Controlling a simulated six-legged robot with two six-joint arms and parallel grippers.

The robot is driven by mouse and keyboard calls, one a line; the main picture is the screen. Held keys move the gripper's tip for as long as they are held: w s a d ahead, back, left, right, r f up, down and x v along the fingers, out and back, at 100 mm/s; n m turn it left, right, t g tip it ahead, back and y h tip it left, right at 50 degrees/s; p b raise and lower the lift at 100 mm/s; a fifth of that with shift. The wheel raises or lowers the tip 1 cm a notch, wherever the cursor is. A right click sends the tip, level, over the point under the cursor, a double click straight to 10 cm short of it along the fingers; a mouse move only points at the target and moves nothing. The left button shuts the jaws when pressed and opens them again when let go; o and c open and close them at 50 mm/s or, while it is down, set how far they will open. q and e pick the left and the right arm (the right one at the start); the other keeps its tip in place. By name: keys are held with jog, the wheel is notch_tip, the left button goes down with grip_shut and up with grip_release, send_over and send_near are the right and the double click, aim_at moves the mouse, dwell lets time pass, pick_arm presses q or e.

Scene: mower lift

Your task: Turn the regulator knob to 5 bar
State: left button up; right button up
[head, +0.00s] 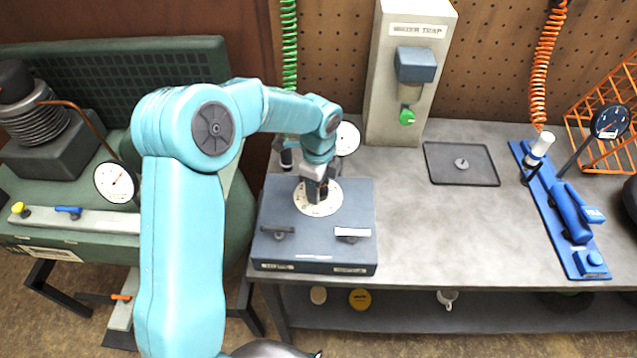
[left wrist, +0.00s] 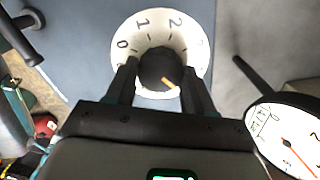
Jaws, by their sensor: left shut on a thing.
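The regulator knob (left wrist: 158,70) is dark with an orange mark and sits in a white dial ring (left wrist: 134,28). The ring also shows in the head view (head: 313,207), on top of a grey-blue box (head: 316,245). My left gripper (head: 317,190) is over the dial; in the left wrist view my left gripper (left wrist: 160,82) has a finger on each side of the knob and is shut on it. The orange mark points to the lower right; 0, 1 and 2 show on the ring, but its lower part is hidden. A white gauge (left wrist: 290,132) with a red needle stands beside the box. My right gripper is not in view.
A grey water trap stand (head: 404,90) stands behind the box. A black tray (head: 461,163) and a blue rail (head: 565,215) lie to the right on the bench. A green compressor (head: 60,215) with its own gauge (head: 115,182) is at the left. The bench middle is clear.

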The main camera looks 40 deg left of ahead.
pick_arm(q)
jog(key=shift+m, duration=0.5)
jog(key=o, duration=1)
notch_tip(320, 180, up, 16)
jog(key=shift+r, duration=0.15)
jog(key=shift+r, duration=0.1)
